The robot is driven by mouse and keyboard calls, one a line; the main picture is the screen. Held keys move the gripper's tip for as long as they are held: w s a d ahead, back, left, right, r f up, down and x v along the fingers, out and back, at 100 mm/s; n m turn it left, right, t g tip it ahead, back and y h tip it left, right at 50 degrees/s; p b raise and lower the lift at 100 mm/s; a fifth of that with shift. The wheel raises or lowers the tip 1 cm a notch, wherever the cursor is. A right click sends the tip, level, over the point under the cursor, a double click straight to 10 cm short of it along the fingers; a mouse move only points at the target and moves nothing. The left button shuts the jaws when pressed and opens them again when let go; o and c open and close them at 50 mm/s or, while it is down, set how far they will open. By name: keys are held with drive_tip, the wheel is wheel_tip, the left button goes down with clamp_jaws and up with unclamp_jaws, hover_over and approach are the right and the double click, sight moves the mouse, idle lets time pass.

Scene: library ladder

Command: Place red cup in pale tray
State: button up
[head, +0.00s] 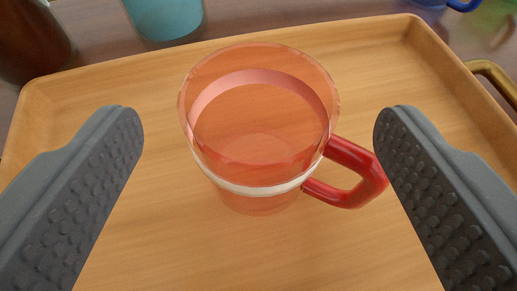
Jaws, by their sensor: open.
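A see-through red cup (258,130) with a white band and a solid red handle (350,172) stands upright on the pale wooden tray (120,215). The handle points right, close to the right finger. My gripper (257,140) is open, with one grey studded finger on each side of the cup. A gap shows between the left finger and the cup. Whether the right finger touches the handle, I cannot tell. The near part of the tray is out of view.
Beyond the tray's far rim are a teal cup (165,16) and a brown object (30,42) at the left. A blue object (450,4) and a green one (497,18) are partly in view at the far right. A brass-coloured handle (492,72) is at the tray's right side.

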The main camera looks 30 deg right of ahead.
drive_tip(key=shift+p+v, duration=0.8)
drive_tip(key=shift+v, duration=1.7)
drive_tip(key=w+a+r+t+y, duration=0.1)
drive_tip(key=w+a+r+y, duration=0.2)
drive_tip(key=r, duration=0.5)
drive_tip(key=w+a+r+t+y, duration=0.2)
drive_tip(key=w+a+r, duration=0.1)
drive_tip(key=r, duration=0.5)
wheel_tip(320, 180, up, 17)
drive_tip(key=s+n+t+y, duration=0.1)
drive_tip(key=s+n+y, duration=0.1)
drive_tip(key=n+y, duration=0.15)
drive_tip(key=s+d+r+n, duration=0.1)
drive_tip(key=s+d+r, duration=0.2)
drive_tip(key=s+r, duration=0.3)
drive_tip(key=s+d+r+n+h, duration=0.1)
drive_tip(key=s+d+r, duration=0.3)
drive_tip(key=s+r, duration=0.3)
drive_tip(key=s+d+r+n, duration=0.1)
drive_tip(key=s+d+r, duration=0.3)
drive_tip(key=s+r, duration=0.3)
wheel_tip(320, 180, up, 4)
drive_tip(key=shift+f, duration=0.2)
